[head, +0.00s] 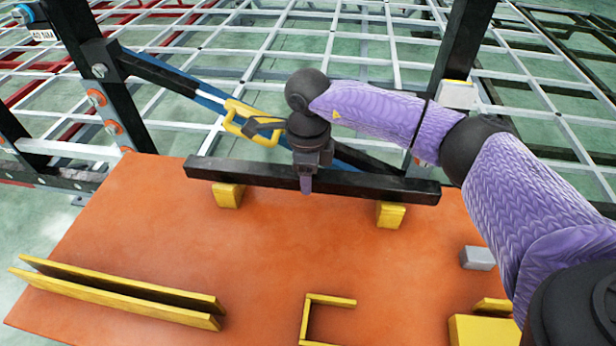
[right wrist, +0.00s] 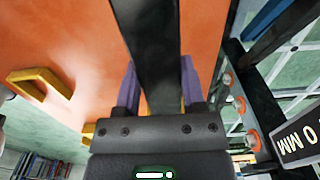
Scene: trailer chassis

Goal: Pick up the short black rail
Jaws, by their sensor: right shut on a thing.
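The short black rail (head: 370,186) lies crosswise near the back edge of the orange table, over two yellow support blocks, the left block (head: 228,196) and the right block (head: 390,215). Whether it touches them or sits slightly above them I cannot tell. My right gripper (head: 306,180) reaches down on the rail near its middle and is shut on it. In the right wrist view the rail (right wrist: 148,40) runs between the purple fingers of my right gripper (right wrist: 160,88). My left gripper is not in view.
The orange table (head: 250,260) holds a yellow-edged slot (head: 120,295), a yellow bracket (head: 330,300) and a grey block (head: 477,258). Behind stand black posts (head: 85,60), a blue-black diagonal bar with a yellow handle (head: 250,122), and a white grid frame (head: 370,45).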

